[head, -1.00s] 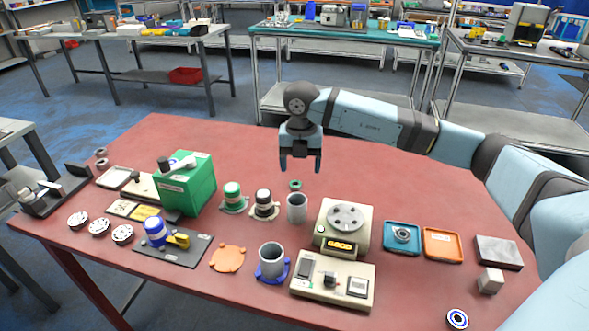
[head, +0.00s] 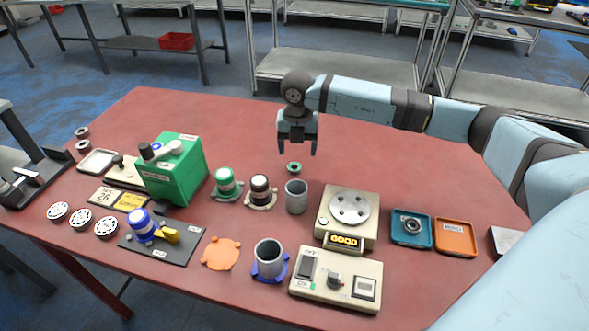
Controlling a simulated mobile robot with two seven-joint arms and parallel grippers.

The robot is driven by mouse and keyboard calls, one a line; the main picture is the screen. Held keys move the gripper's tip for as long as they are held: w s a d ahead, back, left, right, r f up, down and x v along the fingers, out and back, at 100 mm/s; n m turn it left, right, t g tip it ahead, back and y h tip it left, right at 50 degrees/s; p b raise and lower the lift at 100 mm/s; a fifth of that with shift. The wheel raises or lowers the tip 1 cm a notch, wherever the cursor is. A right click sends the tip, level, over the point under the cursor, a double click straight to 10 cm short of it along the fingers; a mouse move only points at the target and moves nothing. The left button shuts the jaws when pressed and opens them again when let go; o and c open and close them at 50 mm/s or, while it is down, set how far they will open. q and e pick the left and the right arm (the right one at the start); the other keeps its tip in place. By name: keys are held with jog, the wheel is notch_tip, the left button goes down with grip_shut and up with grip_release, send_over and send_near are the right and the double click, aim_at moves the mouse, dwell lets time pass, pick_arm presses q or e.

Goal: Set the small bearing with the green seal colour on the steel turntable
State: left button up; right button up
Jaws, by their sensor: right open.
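A small ring-shaped bearing with a green seal (head: 294,167) lies flat on the red table, behind the grey cylinder. My right gripper (head: 297,151) points down with its two fingers apart and nothing between them. In the picture its fingertips are just above the green bearing; it looks to be over or slightly behind it, and the height gap is hard to judge. The steel turntable (head: 349,208) is a round disc with several dark marks on a beige unit whose display reads GOOD. The disc is empty. My left gripper is not in view.
A grey cylinder (head: 296,196) stands between the bearing and the turntable. A teal tray (head: 411,230) holding a bearing and an orange tray (head: 456,237) are at right. The table's back is clear.

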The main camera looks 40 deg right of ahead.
aim_at(295, 166)
jog(key=f, duration=0.6)
jog(key=shift+w+a+b, duration=0.25)
jog(key=shift+w+b, duration=0.05)
jog(key=shift+b, duration=0.05)
jog(key=shift+f, duration=0.15)
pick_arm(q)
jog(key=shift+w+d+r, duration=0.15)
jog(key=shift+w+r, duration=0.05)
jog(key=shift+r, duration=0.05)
pick_arm(e)
jog(key=shift+c, duration=0.4)
jog(key=c, duration=1)
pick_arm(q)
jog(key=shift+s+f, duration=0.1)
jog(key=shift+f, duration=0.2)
